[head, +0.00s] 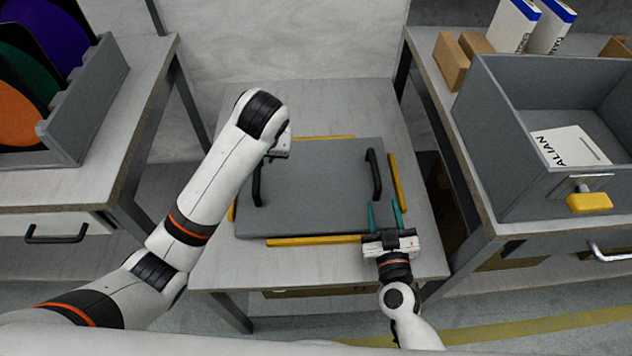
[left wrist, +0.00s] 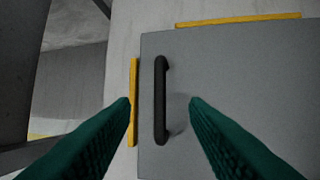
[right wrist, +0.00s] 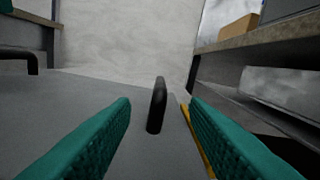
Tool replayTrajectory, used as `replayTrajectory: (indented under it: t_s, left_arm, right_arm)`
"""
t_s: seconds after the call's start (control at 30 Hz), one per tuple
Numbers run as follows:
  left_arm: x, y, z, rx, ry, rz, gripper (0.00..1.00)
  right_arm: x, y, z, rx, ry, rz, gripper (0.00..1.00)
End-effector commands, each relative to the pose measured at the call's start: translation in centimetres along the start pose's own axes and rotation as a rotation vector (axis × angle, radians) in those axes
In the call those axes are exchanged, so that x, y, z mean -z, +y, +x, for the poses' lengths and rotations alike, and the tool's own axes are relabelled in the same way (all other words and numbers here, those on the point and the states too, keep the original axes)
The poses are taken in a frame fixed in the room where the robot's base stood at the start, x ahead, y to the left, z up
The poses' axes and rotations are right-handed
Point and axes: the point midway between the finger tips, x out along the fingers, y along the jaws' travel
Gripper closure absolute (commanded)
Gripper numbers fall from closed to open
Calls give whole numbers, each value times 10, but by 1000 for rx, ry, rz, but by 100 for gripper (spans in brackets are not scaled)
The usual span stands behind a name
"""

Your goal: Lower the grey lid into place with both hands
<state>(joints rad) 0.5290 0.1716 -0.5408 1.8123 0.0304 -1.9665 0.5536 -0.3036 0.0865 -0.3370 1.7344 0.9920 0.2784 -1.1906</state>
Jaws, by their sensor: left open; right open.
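The grey lid (head: 318,190) lies flat on the middle table, with yellow strips along its sides. It has two black handles, the left handle (head: 257,184) and the right handle (head: 374,174). My left gripper (left wrist: 160,105) is open; in the left wrist view the left handle (left wrist: 160,100) shows between its fingers, and I cannot tell how far below. In the head view the left arm partly hides this gripper. My right gripper (head: 385,215) is open near the lid's front right corner. In the right wrist view the right handle (right wrist: 156,105) stands ahead, between the fingers (right wrist: 160,115).
Yellow strips (head: 310,240) edge the lid on the table (head: 220,262). A grey bin (head: 500,130) with a yellow-handled latch stands on the right bench, near brown boxes (head: 452,60). A rack with coloured discs (head: 80,120) is on the left bench.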

Motion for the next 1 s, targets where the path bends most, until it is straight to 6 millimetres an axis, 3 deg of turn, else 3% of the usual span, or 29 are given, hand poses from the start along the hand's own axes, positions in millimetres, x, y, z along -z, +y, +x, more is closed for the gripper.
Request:
replayTrajectory:
  t_s: [0.3, 0.5, 0.7, 1.0]
  left_arm:
    - [2, 1, 61, -4, 6, 1, 58]
    - [1, 0, 91, -2, 4, 1, 58]
    - [1, 0, 105, -1, 2, 0, 58]
    - [1, 0, 106, 0, 1, 0, 58]
  right_arm:
    - [-1, 0, 61, 0, -3, 0, 58]
    - [-1, 0, 91, -1, -2, -1, 58]
    - [-1, 0, 105, 0, -2, 0, 58]
    - [-1, 0, 106, 0, -1, -1, 58]
